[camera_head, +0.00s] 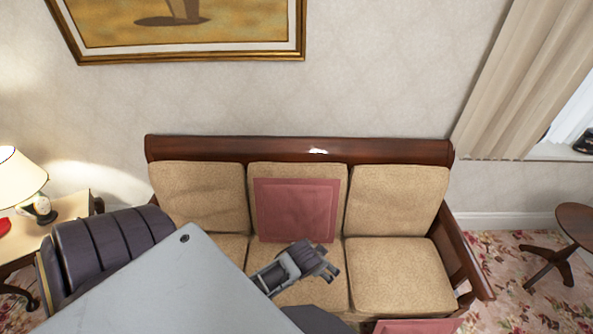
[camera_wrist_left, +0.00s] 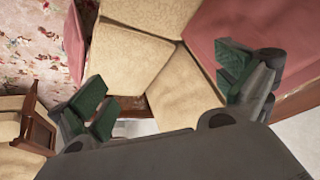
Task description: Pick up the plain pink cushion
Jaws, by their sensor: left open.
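The plain pink cushion (camera_head: 296,208) leans upright against the middle back cushion of the beige sofa (camera_head: 398,268). My left gripper (camera_head: 331,271) is in front of the cushion's lower right part, over the middle seat. It is open, with nothing seen between its fingers. In the left wrist view the fingers (camera_wrist_left: 165,92) are spread wide, with green pads. The pink cushion (camera_wrist_left: 212,38) shows there at the upper right, partly behind the right finger. I cannot tell the exact gap between gripper and cushion. My right gripper is not in view.
Another pink item (camera_head: 416,326) shows at the bottom edge, in front of the sofa. A side table with a lamp (camera_head: 18,180) stands at the left. A round wooden table (camera_head: 578,222) stands at the right. A framed picture (camera_head: 190,57) hangs above.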

